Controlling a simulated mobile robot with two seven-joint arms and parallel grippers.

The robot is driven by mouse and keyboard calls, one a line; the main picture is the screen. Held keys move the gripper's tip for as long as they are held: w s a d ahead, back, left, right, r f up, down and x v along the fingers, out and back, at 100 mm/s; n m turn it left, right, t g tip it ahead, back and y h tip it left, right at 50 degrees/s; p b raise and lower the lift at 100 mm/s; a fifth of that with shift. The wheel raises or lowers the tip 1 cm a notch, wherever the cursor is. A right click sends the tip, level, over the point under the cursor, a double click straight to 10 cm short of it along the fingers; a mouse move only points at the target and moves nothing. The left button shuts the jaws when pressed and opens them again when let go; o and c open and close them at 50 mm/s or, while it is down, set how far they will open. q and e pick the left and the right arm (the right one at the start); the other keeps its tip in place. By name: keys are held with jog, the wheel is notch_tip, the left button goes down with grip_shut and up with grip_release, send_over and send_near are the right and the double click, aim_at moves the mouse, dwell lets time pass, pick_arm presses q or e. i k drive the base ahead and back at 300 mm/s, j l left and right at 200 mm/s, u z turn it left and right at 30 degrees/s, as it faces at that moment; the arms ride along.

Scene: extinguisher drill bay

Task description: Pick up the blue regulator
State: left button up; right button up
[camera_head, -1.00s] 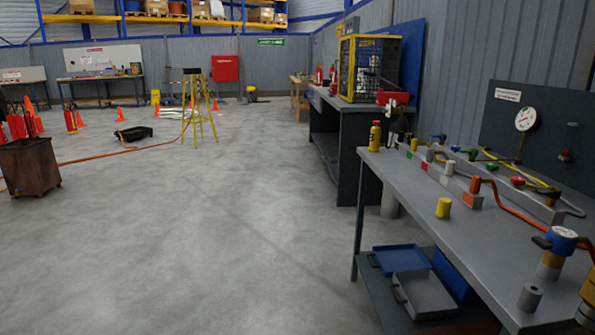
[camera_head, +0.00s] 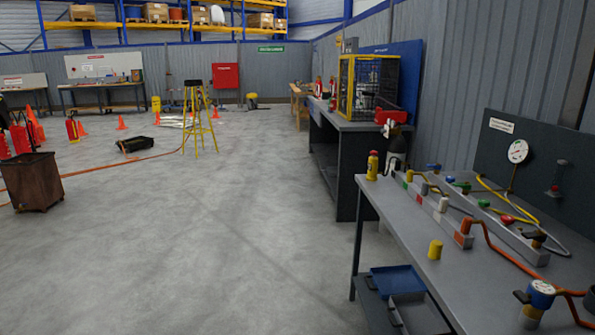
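The blue regulator (camera_head: 541,294) appears to be the blue round body with a white gauge face on top, at the lower right of the head view. It stands on a short post near the front of the grey workbench (camera_head: 395,215). A dark knob sticks out at its left, and an orange hose is at its right. Its lower part is close to the bottom edge of the picture. Neither of my grippers is in view, and nothing is seen touching the regulator.
A wall gauge (camera_head: 518,151) is behind. Open floor (camera_head: 220,240) lies left; a brown bin (camera_head: 32,182) is farther left.

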aim_at(544, 293)
jog(key=k+z, duration=0.1)
jog(key=z, duration=1.25)
jog(key=j+z, duration=0.5)
jog(key=z, duration=0.75)
jog(key=j+z, duration=0.85)
jog(key=k+j+z, duration=0.2)
jog(key=j, duration=0.15)
jog(key=j+z, duration=0.2)
jog(key=j, duration=0.2)
jog(key=k, duration=0.05)
